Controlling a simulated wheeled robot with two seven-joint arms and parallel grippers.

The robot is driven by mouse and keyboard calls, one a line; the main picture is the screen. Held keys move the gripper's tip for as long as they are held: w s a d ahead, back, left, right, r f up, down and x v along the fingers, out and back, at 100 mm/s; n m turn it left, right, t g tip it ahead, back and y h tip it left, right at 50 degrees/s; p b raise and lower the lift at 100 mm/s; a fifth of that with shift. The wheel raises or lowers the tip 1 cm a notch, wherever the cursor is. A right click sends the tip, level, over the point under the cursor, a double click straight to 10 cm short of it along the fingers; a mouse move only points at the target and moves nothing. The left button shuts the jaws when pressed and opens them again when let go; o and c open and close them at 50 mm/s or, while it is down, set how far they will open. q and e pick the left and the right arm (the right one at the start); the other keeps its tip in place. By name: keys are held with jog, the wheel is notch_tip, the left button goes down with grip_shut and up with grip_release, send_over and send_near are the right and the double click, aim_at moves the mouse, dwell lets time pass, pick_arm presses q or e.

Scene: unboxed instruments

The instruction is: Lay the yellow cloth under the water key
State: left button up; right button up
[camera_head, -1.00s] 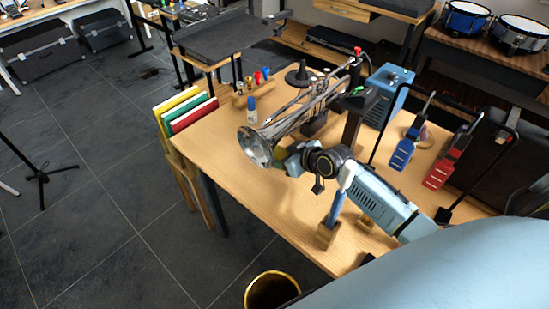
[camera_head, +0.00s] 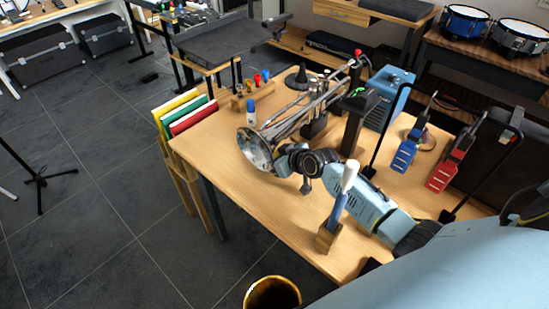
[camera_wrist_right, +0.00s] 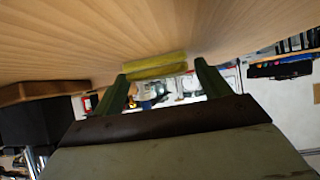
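A silver trumpet (camera_head: 290,125) rests on a stand on the wooden table, bell toward the front left. Its water key is too small to make out. My left gripper is not in view.
A rack with yellow, green and red pieces (camera_head: 190,118) stands at the table's left edge.

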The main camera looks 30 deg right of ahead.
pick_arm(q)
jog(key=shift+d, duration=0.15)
pick_arm(e)
jog(key=shift+o, duration=0.2)
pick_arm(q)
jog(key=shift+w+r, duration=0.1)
pick_arm(e)
jog(key=shift+r, duration=0.1)
jog(key=shift+s+r, duration=0.15)
jog(key=p+v, duration=0.3)
jog(key=v, duration=0.7)
jog(key=shift+s+d+r, duration=0.1)
jog(key=shift+s+d, duration=0.05)
jog(key=shift+s+d+r, duration=0.1)
jog(key=shift+s+r, duration=0.25)
jog(key=shift+s, duration=0.1)
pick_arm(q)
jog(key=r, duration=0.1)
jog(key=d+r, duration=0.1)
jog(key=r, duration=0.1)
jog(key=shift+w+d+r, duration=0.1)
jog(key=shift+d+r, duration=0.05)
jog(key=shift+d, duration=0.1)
